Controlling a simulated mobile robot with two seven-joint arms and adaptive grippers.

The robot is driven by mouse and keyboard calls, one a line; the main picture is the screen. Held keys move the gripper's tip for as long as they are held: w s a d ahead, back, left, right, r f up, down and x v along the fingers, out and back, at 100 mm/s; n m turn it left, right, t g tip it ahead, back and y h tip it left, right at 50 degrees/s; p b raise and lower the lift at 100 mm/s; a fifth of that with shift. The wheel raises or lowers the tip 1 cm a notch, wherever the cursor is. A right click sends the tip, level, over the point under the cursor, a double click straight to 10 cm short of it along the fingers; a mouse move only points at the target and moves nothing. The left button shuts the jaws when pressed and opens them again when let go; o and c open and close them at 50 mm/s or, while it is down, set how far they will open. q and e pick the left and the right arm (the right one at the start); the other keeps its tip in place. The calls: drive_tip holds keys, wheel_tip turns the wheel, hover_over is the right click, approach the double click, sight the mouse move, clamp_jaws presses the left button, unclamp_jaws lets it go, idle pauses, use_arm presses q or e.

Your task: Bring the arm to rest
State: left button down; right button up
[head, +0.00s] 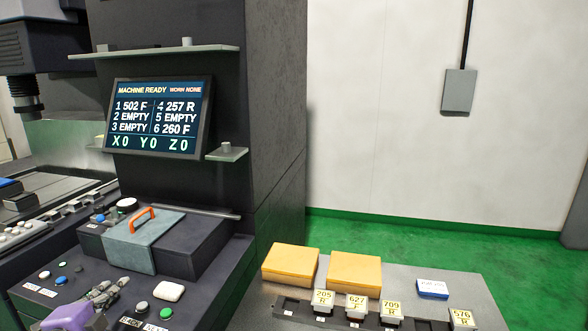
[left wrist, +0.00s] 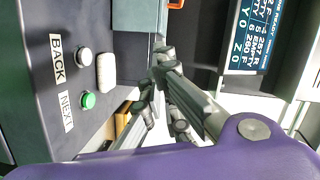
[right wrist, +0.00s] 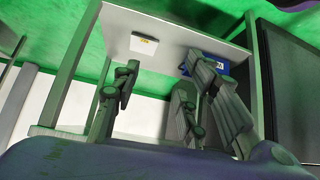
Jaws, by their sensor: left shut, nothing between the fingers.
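My left gripper (head: 106,293) is at the lower left of the head view, above the dark control console (head: 200,290). Its fingers are shut with nothing between them; they also show in the left wrist view (left wrist: 158,78). A white pad (head: 169,291) and a green button (head: 166,313) are close to its right. My right gripper (right wrist: 160,68) shows only in the right wrist view. Its fingers are apart and empty. Beyond them is a pale surface with a white block (right wrist: 144,45) and a blue item (right wrist: 218,66).
A grey lidded box (head: 143,240) with an orange handle stands behind the left gripper. The screen (head: 157,118) reads "MACHINE READY". Two yellow boxes (head: 291,264) (head: 354,273), several labelled holders (head: 323,299) and a blue-white box (head: 432,289) sit on the table at right.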

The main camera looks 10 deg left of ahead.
use_arm(q)
drive_tip(key=s+d+f+n+g, duration=0.1)
drive_tip(key=s+d+f+n, duration=0.1)
drive_tip(key=s+d+f, duration=0.3)
drive_tip(key=s+d+f+n+g+p, duration=0.1)
drive_tip(key=s+f+g, duration=0.15)
drive_tip(key=f, duration=0.55)
drive_tip(key=s+d+f+n+g, duration=0.1)
drive_tip(key=s+d+f+n, duration=0.1)
drive_tip(key=s+d+f, duration=0.3)
drive_tip(key=s+d+f+n+g+h, duration=0.1)
drive_tip(key=s+d+f+n, duration=0.1)
drive_tip(key=s+d+f, duration=0.2)
drive_tip(key=s+d+f+n+g+h+p, duration=0.1)
drive_tip(key=s+d+f+n, duration=0.2)
drive_tip(key=s+d, duration=0.5)
drive_tip(key=s+d+f+n+g+h, duration=0.1)
drive_tip(key=s+d+f, duration=0.3)
drive_tip(key=d, duration=0.5)
drive_tip(key=shift+s+f+n, duration=0.35)
drive_tip(key=shift+s+n, duration=0.45)
drive_tip(key=shift+s, duration=0.4)
use_arm(e)
drive_tip(key=w+r, duration=0.1)
drive_tip(key=w+a+r, duration=0.1)
drive_tip(key=w, duration=0.1)
drive_tip(key=shift+a+r, duration=0.1)
drive_tip(key=shift+r, duration=0.2)
use_arm(q)
drive_tip(key=shift+g, duration=0.25)
